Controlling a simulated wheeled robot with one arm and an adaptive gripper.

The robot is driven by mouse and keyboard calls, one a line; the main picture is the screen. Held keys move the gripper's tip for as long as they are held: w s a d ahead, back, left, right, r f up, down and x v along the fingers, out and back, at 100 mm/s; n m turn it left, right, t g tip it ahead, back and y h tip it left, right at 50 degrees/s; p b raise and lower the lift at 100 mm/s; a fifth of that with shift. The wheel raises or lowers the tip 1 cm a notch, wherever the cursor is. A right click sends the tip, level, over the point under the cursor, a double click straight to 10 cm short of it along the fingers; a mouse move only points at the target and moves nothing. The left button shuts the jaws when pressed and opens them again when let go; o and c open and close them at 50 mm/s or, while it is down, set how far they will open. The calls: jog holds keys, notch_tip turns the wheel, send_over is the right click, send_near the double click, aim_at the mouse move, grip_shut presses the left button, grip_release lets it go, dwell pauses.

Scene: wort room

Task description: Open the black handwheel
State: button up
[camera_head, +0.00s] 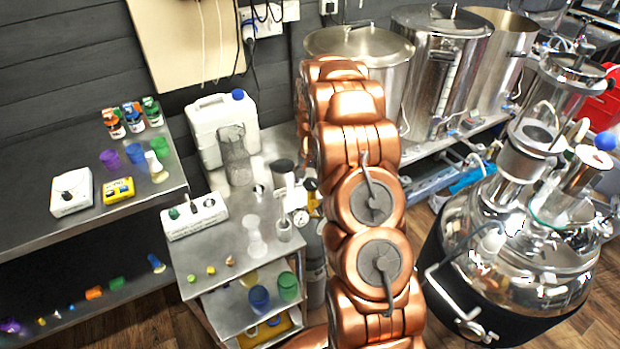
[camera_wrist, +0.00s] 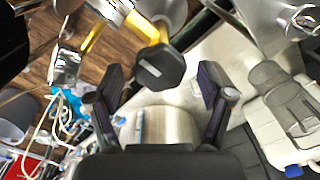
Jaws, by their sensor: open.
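The black handwheel (camera_wrist: 160,67) shows in the wrist view as a dark faceted knob with a pale mark, beside brass-yellow fittings. My gripper (camera_wrist: 161,78) is open, with one dark finger to the left of the handwheel and one to the right. The handwheel appears between the fingertips or just beyond them, with a visible gap on both sides. I cannot tell how deep it sits between them. In the head view my copper arm hides my gripper, and I cannot clearly make out the handwheel there.
A pressure gauge (camera_head: 301,218) sits just left of my arm in the head view. A steel cart (camera_head: 205,262) with small vessels stands left of it. A white jerrycan (camera_head: 222,125) stands behind. A large polished tank (camera_head: 520,265) stands close on the right.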

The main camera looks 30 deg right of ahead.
jog(key=shift+f, duration=0.1)
jog(key=c, duration=1.2)
jog(key=shift+a, duration=0.15)
jog(key=shift+o, duration=0.2)
